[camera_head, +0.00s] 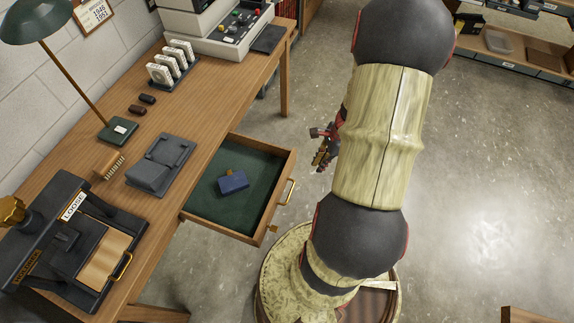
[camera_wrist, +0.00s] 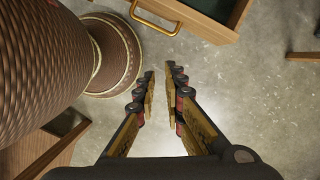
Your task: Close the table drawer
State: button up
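The table drawer (camera_head: 268,237) is pulled well out of the wooden table (camera_head: 190,110). It has a green lining, and a small blue box with a brown piece on it (camera_head: 232,182) lies inside. Its brass handle (camera_head: 287,192) is on the front panel, facing right. In the wrist view the drawer front (camera_wrist: 205,22) and handle (camera_wrist: 155,16) are at the top edge. My gripper (camera_wrist: 160,72) is partly open and empty, with floor showing between its fingers. It is apart from the handle. In the head view my gripper (camera_head: 322,145) is right of the drawer, partly hidden by my arm.
On the tabletop are a green lamp (camera_head: 118,130), a grey device (camera_head: 162,163), a black press (camera_head: 85,245) and a console (camera_head: 225,30). Shelves (camera_head: 515,45) stand at the back right. The concrete floor (camera_head: 480,190) at right is mostly clear.

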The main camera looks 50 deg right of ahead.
jog(key=w+m, duration=0.1)
jog(key=w+d+m, duration=0.1)
jog(key=w+m, duration=0.1)
jog(key=shift+d+f+h, duration=0.15)
jog(key=shift+d+h, duration=0.05)
jog(key=shift+h, duration=0.2)
grip_shut()
jog(key=w+a+f+m+b, duration=0.1)
jog(key=w+f+m+b, duration=0.1)
jog(key=w+f+b, duration=0.4)
jog(key=shift+w+a+f+m+t, duration=0.15)
jog(key=shift+a+f+m+t, duration=0.15)
jog(key=shift+f, duration=1.5)
